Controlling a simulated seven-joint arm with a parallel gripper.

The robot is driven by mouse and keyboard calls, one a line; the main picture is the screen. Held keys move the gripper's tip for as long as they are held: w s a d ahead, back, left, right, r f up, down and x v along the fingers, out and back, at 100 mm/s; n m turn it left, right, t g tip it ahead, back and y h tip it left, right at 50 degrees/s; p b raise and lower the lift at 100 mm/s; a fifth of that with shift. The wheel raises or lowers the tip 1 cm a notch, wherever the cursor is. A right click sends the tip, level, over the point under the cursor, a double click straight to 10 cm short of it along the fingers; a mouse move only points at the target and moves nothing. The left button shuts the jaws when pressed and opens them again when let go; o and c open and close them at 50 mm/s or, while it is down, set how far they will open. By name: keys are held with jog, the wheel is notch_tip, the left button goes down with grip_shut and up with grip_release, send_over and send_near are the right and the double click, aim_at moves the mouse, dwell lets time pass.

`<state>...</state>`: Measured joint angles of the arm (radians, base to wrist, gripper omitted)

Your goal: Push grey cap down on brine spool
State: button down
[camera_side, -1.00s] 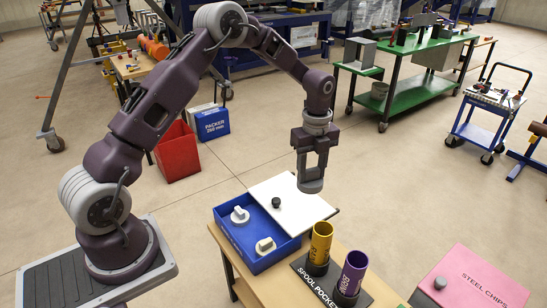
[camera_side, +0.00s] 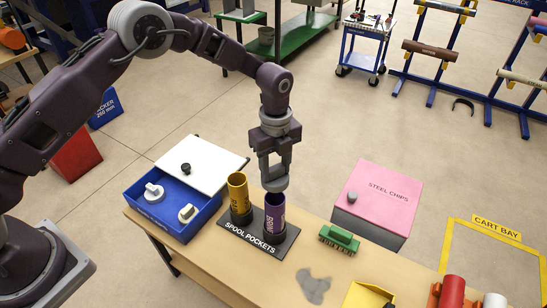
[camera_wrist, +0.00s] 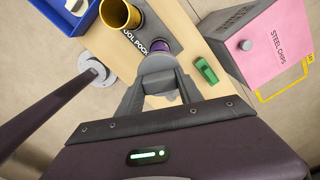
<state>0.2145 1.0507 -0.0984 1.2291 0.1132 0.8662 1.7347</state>
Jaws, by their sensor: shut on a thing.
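The purple brine spool (camera_side: 275,215) stands upright in the front pocket of the dark spool pocket plate (camera_side: 232,232). My gripper (camera_side: 275,170) is shut on the grey cap (camera_side: 275,183), directly above the spool's mouth. In the side view the cap is at or just over the rim; I cannot tell whether they touch. In the wrist view the cap (camera_wrist: 157,65) sits between my fingertips (camera_wrist: 155,82), with a strip of the purple spool (camera_wrist: 188,96) showing beside a finger.
An open yellow spool (camera_side: 238,192) stands close on the left. A blue tray (camera_side: 180,222) with white parts lies farther left. A pink steel chips box (camera_side: 375,203) stands at right.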

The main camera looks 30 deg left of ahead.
aim_at(275, 183)
jog(key=shift+f, duration=2.85)
jog(key=shift+f, duration=1.5)
jog(key=c, duration=0.7)
grip_release()
jog(key=shift+r, duration=0.1)
jog(key=shift+r, duration=3.7)
